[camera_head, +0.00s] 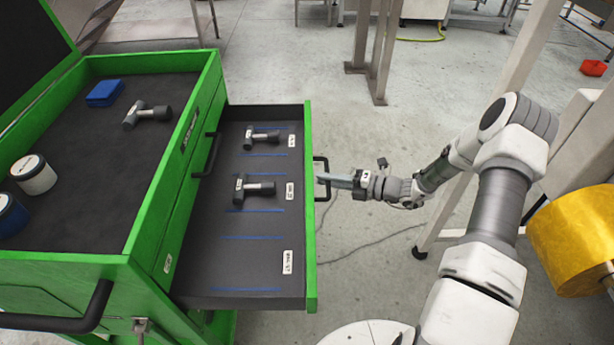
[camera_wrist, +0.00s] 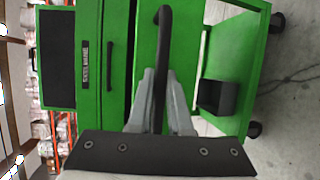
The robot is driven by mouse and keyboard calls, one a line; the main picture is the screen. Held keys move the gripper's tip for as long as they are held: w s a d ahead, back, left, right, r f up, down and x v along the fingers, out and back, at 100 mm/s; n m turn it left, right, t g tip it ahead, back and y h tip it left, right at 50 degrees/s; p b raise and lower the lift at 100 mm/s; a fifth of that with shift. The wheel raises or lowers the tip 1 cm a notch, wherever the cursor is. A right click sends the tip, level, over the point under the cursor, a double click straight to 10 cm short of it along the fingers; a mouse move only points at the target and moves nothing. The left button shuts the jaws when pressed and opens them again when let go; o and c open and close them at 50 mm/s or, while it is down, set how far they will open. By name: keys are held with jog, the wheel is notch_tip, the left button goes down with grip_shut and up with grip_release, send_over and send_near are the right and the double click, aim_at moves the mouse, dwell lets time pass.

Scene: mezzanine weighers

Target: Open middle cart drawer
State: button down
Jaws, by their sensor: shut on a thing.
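The green cart (camera_head: 150,215) stands at the left. Its drawer (camera_head: 235,260) is pulled far out to the right, with a dark lined floor, blue lines and white labels. Two hammer-like tools, one farther back (camera_head: 262,137) and one nearer (camera_head: 252,187), lie in it. The black drawer handle (camera_head: 321,180) is on the drawer's green front. My gripper (camera_head: 325,177) is shut on this handle. In the wrist view the two grey fingers (camera_wrist: 160,100) stand on either side of the black handle bar (camera_wrist: 162,50).
On the cart top lie a blue box (camera_head: 105,93), another hammer-like tool (camera_head: 148,115) and two round containers (camera_head: 34,174). A closed drawer's black handle (camera_head: 207,155) shows above the open drawer. A metal post and a yellow roll (camera_head: 575,240) stand to the right.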

jog(key=shift+d, duration=1.15)
jog(key=c, duration=0.8)
grip_release()
jog(key=shift+c, duration=0.2)
jog(key=p+v, duration=0.1)
jog(key=v, duration=1.6)
jog(key=shift+s+d, duration=0.15)
